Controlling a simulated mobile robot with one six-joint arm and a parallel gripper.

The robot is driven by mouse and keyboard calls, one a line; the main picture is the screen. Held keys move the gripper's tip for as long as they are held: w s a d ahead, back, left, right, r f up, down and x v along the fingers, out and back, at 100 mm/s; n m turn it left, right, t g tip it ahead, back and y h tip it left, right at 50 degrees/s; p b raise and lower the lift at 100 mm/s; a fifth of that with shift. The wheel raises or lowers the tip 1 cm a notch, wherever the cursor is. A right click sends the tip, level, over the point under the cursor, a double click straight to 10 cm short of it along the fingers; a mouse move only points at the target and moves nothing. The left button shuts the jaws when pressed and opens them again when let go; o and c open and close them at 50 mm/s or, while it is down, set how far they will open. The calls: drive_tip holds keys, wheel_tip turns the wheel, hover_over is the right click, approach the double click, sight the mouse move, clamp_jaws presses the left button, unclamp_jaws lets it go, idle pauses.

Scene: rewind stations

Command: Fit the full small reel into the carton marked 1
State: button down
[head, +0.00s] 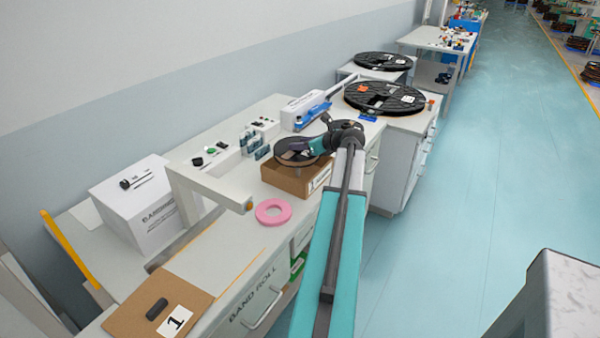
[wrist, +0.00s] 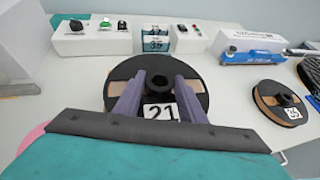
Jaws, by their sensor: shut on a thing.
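My gripper (wrist: 158,95) is shut on the hub of a small dark reel (wrist: 122,95) with brown showing through its flange and a tag reading 21. In the head view this reel (head: 284,157) is level, at the top of a brown carton (head: 287,181); I cannot tell whether it touches it. That carton has a white label whose mark is too small to read. A brown cardboard piece (head: 130,315) marked 1, with a dark block on it, lies at the bottom left. A second small reel (wrist: 257,112), tagged 35, lies on the right in the wrist view.
A pink ring (head: 273,212) lies on the bench near the carton. A white box (head: 135,200) stands at the left. A raised shelf (head: 215,180) with switches runs behind the carton. Large dark reels (head: 385,97) lie on benches beyond.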

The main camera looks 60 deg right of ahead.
drive_tip(key=shift+d+f+p, duration=0.1)
drive_tip(key=shift+f+p, duration=0.3)
drive_tip(key=shift+f, duration=2.5)
drive_tip(key=shift+f+p, duration=0.3)
drive_tip(key=shift+f, duration=1.55)
drive_tip(key=shift+f, duration=0.1)
drive_tip(key=c, duration=1.2)
unclamp_jaws()
drive_tip(key=shift+f, duration=0.1)
drive_tip(key=shift+o, duration=0.2)
drive_tip(key=shift+s+r, duration=0.1)
drive_tip(key=shift+r, duration=0.1)
drive_tip(key=b+v, duration=0.2)
drive_tip(key=v, duration=1)
drive_tip(key=shift+f, duration=0.1)
